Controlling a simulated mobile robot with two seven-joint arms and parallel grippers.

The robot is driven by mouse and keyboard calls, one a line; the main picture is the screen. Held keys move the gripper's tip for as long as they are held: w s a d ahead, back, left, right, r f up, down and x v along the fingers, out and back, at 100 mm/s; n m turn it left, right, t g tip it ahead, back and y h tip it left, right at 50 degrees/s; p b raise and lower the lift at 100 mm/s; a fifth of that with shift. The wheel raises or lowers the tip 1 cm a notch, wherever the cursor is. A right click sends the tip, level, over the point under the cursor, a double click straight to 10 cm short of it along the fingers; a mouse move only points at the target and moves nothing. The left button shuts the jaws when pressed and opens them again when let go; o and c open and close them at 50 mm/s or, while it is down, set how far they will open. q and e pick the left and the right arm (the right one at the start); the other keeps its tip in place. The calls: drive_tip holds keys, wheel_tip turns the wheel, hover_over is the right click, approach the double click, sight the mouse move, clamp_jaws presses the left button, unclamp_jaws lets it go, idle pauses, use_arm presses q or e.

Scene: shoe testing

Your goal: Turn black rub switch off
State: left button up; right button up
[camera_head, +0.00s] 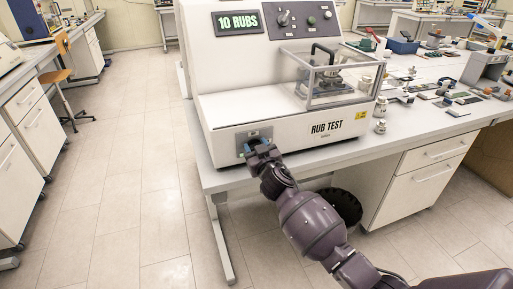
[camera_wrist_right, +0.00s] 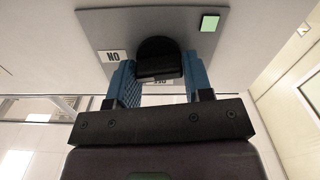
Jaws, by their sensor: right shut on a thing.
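The black rub switch (camera_wrist_right: 160,56) is a rounded knob on a grey plate (camera_wrist_right: 100,28) in the right wrist view. My right gripper (camera_wrist_right: 158,72) has its two blue fingers on either side of the knob and is shut on it. A label reading "NO" (camera_wrist_right: 116,56) is left of the knob, and another label below is partly hidden. In the head view, my right gripper (camera_head: 254,148) reaches the switch plate (camera_head: 266,134) on the machine's lower front and hides most of the switch. My left gripper is not in view.
The white rub test machine (camera_head: 225,108) stands on a lab table (camera_head: 207,172). Its display (camera_head: 238,22) reads "10 RUBS", and a clear cover (camera_head: 332,98) sits on top. A green square (camera_wrist_right: 209,23) is on the switch plate. Drawers (camera_head: 425,176) and a black bin (camera_head: 346,208) are below.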

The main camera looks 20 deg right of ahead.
drive_tip(key=n, duration=0.4)
drive_tip(key=shift+a, duration=0.1)
drive_tip(key=n, duration=0.4)
drive_tip(key=shift+f+p, duration=0.1)
drive_tip(key=shift+p, duration=0.2)
drive_tip(key=n, duration=0.6)
drive_tip(key=shift+a+f, duration=0.1)
drive_tip(key=shift+n+p, duration=0.3)
drive_tip(key=shift+n, duration=0.6)
drive_tip(key=shift+f, duration=0.1)
drive_tip(key=o, duration=0.9)
